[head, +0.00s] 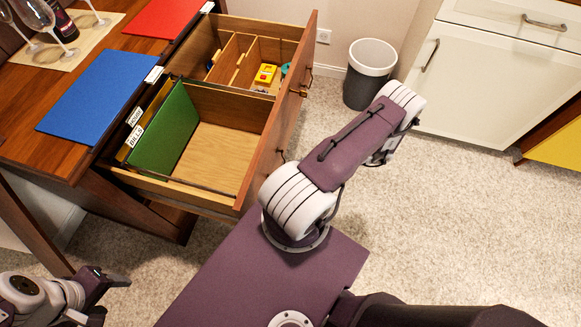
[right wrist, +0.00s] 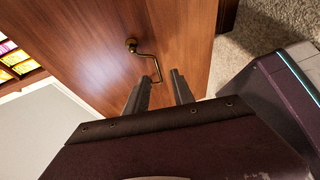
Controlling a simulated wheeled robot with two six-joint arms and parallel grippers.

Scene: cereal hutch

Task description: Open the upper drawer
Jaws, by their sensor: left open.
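In the head view a wooden desk drawer (head: 222,150) is pulled out, with a green folder, a "BILLS" label and a bare bottom. A divided drawer section (head: 240,62) beyond it is also out and holds a yellow toy-like item (head: 265,73). I cannot tell whether these are separate drawers. In the right wrist view a wooden front has a dark bent handle (right wrist: 146,57). My right gripper (right wrist: 160,84) has its fingers apart, empty, with the handle just beyond the tips; it is hidden in the head view. My left gripper (head: 122,281) is open and empty at lower left, away from the drawers.
The desk top holds a blue folder (head: 98,90), a red folder (head: 163,17) and wine glasses (head: 64,52) on a mat. A grey and white bin (head: 370,74) stands behind the drawers. A white cabinet (head: 485,85) is at right. Carpet is clear at right.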

